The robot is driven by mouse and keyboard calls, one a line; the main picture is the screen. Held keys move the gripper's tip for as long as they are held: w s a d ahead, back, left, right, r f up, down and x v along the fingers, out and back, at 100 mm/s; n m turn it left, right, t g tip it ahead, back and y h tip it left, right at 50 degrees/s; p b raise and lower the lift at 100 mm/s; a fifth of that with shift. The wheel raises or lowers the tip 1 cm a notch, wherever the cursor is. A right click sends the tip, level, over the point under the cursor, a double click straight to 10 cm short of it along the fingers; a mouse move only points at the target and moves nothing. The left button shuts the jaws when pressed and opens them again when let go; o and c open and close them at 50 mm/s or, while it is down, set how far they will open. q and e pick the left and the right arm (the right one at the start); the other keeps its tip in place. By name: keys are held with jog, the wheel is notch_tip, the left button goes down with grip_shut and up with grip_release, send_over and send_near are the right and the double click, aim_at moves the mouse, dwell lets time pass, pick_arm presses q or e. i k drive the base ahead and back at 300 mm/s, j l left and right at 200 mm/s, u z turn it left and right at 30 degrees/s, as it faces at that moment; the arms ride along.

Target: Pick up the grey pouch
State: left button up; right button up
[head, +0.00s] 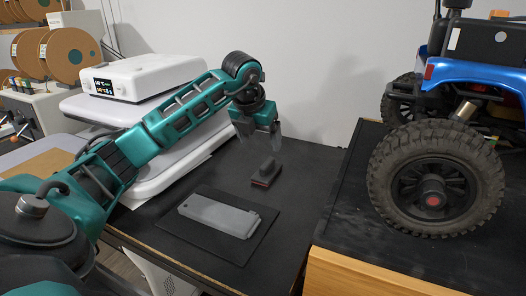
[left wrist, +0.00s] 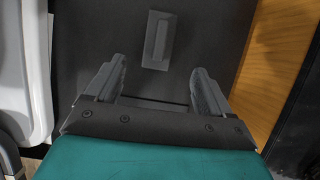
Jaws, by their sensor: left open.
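The grey pouch (head: 219,214) lies flat on a thin black mat (head: 185,228) on the dark table, in the lower middle of the head view. My left gripper (head: 260,133) is open and empty, pointing down, above and beyond the pouch. In the left wrist view its two fingers (left wrist: 159,68) are spread apart with nothing between them. The pouch cannot be made out in the left wrist view. My right gripper is not in view.
A dark block with a handle and reddish base (head: 266,173) stands behind the mat; it also shows in the left wrist view (left wrist: 158,40). A white machine (head: 150,77) stands at left. A blue crawler (head: 435,180) sits on the right-hand bench.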

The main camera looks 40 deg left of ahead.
aim_at(235, 221)
jog(key=k, duration=1)
